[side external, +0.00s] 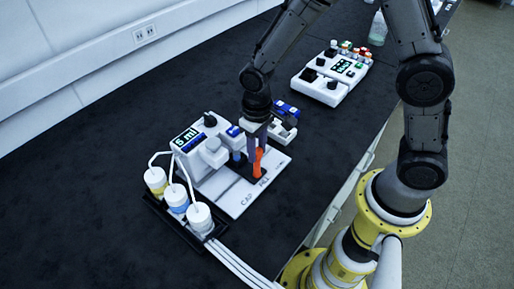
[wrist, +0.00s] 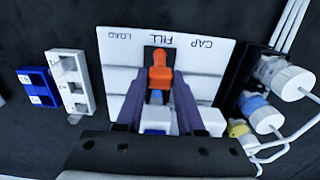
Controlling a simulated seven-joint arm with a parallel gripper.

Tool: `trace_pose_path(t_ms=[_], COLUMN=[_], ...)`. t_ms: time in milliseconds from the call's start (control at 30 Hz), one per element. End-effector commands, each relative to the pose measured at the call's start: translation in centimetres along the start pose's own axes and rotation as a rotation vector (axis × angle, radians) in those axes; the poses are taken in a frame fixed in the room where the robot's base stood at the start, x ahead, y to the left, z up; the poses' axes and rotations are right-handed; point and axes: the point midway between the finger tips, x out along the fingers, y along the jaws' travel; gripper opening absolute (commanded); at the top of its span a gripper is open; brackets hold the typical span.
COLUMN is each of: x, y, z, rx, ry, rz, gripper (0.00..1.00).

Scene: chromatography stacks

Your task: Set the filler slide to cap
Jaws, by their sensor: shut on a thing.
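The filler (side external: 212,150) is a white unit with a "5 ml" display and a flat white plate (side external: 236,198). In the wrist view the plate (wrist: 205,58) carries the upside-down labels LOAD, FILL and CAP from left to right. The slide's orange handle (wrist: 160,72) stands in line with the FILL label, over a dark slot. My gripper (wrist: 161,80) is shut on the orange handle, with one finger on each side. In the side view the handle (side external: 258,162) shows below my gripper (side external: 255,146). A blue part behind the handle is partly hidden by my gripper.
Three capped bottles (side external: 177,197) with tubes stand in a black tray beside the plate. A white rack (wrist: 68,80) and a blue block (wrist: 37,87) lie on the other side. A second white device (side external: 332,78) stands farther back. The dark bench (side external: 90,225) is otherwise largely clear.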

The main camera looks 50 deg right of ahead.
Motion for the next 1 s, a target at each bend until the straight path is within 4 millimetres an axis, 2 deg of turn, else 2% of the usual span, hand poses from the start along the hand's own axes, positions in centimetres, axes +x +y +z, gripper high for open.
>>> trace_pose_path(t_ms=[667, 1000], x=[-0.1, -0.1], y=[-0.4, -6.7], z=[-0.1, -0.2], rx=[-0.002, -0.006], ry=[0.002, 0.005], rz=[-0.001, -0.002], gripper=[0.0, 0.0])
